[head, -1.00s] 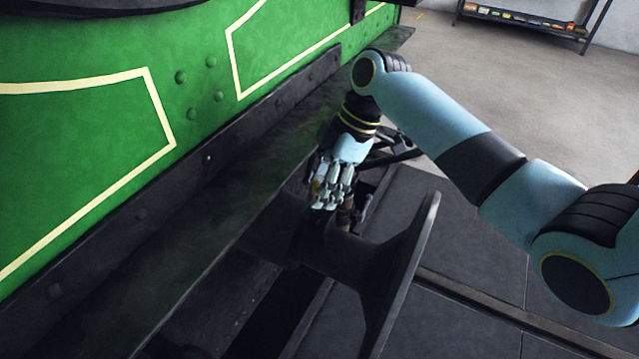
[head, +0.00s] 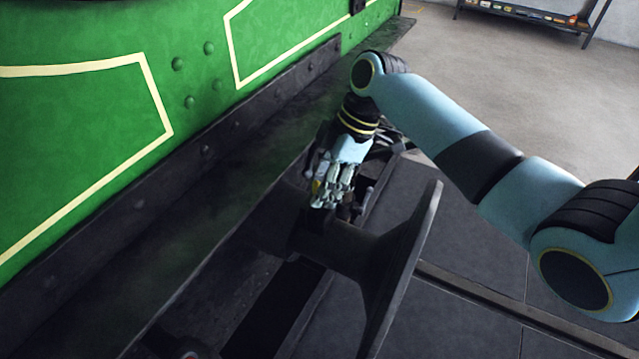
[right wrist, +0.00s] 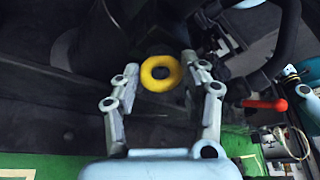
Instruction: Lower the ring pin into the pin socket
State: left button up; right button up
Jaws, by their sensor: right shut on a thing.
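The ring pin (right wrist: 160,73) shows its yellow ring between the fingertips of my right gripper (right wrist: 159,68) in the right wrist view. The gripper is shut on it, with one finger on each side. The pin's shank is hidden below the ring. In the head view my right gripper (head: 325,197) points down beside the dark beam of the green tram, behind the near buffer. Only a small yellowish patch shows at its fingers there. I cannot make out the pin socket clearly in either view. My left gripper is not in view.
The dark round buffer (head: 408,260) sticks out in front of the gripper. The green tram side (head: 80,120) and its dark beam stand to the left. A red-ended lever (right wrist: 265,104) is right of the gripper in the wrist view. Open floor lies at the back right.

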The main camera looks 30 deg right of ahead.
jog(key=o, duration=1.3)
